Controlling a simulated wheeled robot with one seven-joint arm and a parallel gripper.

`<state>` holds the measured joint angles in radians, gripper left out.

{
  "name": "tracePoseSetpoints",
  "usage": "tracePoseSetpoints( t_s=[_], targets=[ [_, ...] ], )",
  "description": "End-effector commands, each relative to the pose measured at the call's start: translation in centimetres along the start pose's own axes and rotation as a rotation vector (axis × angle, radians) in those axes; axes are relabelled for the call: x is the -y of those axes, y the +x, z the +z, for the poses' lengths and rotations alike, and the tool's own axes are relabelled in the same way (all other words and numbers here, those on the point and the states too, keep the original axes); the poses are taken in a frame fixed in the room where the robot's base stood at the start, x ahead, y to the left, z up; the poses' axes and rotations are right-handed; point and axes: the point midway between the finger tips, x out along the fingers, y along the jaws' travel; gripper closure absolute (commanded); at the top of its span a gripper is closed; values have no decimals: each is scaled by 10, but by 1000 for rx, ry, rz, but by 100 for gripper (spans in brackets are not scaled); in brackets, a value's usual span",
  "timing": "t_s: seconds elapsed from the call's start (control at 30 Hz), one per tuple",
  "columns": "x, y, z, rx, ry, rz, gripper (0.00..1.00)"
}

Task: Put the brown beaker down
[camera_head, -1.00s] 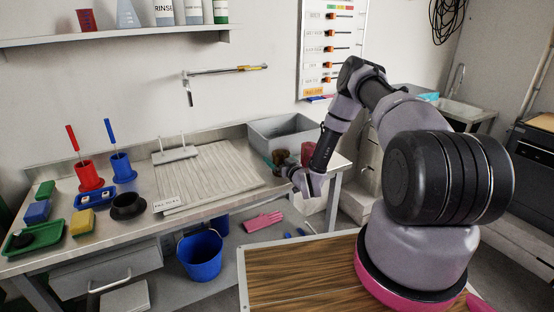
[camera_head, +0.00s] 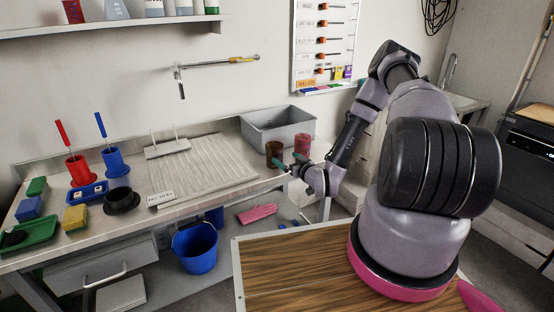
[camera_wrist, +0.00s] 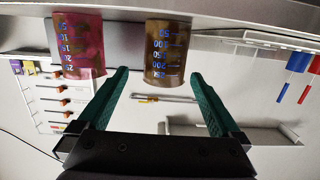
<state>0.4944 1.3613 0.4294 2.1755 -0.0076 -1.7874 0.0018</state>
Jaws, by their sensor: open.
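The brown beaker (camera_head: 274,153) stands upright on the right end of the metal bench, in front of the grey basin. In the wrist view, which is upside down, the brown beaker (camera_wrist: 170,50) shows its blue scale marks between and beyond my fingertips. My gripper (camera_head: 289,161) is open, with green fingers pointing at the beaker from the front right. In the wrist view my gripper (camera_wrist: 159,74) holds nothing, and clear gaps show on both sides of the beaker. A reddish beaker (camera_wrist: 78,45) stands beside it, also on the bench (camera_head: 302,146).
The grey basin (camera_head: 250,130) is behind the beakers. A ribbed drainboard (camera_head: 215,168) lies to their left, with a small label plate at its front. Red and blue brush holders, sponges and a black ring stand further left. A wooden-topped surface (camera_head: 300,265) is in front.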

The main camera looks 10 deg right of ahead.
Motion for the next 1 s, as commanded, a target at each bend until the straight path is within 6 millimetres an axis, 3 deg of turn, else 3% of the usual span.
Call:
tracePoseSetpoints(
  t_s=[0.13, 0.23, 0.5, 0.73, 1.0],
  targets=[
    [1, -16, -17, 122, 1, 4, 0],
    [4, -14, -18, 158, -3, -3, 0],
    [5, 26, -10, 159, -4, -4, 0],
    [7, 44, -6, 159, -3, -4, 0],
    [8, 81, 2, 158, -3, -3, 0]
  ],
)
